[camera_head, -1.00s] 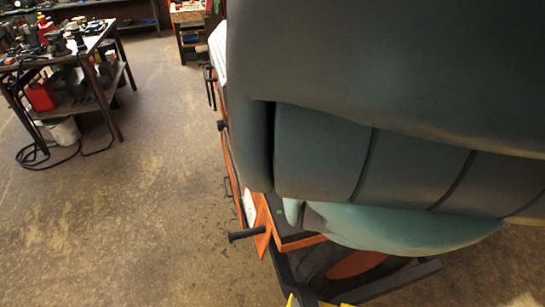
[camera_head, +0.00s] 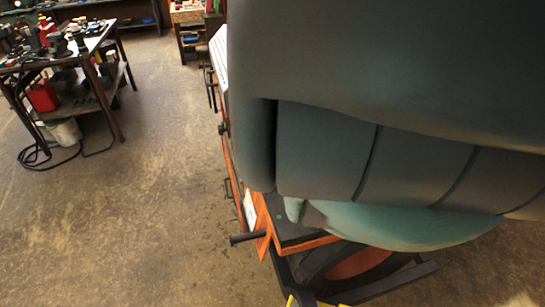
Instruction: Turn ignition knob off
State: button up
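I cannot make out the ignition knob in the head view. The mower's large dark grey-green seat (camera_head: 390,80) fills the right half of the picture and hides much of the machine. Parts of the mower's orange body (camera_head: 262,225) show along the seat's left edge, with a black rod (camera_head: 248,238) sticking out to the left. My gripper is not in view.
A workbench (camera_head: 75,62) with tools, a red can (camera_head: 43,97) and a white bucket (camera_head: 64,132) stands at the upper left, with a black cable on the floor. Shelving is at the back. The concrete floor (camera_head: 130,220) left of the mower is clear.

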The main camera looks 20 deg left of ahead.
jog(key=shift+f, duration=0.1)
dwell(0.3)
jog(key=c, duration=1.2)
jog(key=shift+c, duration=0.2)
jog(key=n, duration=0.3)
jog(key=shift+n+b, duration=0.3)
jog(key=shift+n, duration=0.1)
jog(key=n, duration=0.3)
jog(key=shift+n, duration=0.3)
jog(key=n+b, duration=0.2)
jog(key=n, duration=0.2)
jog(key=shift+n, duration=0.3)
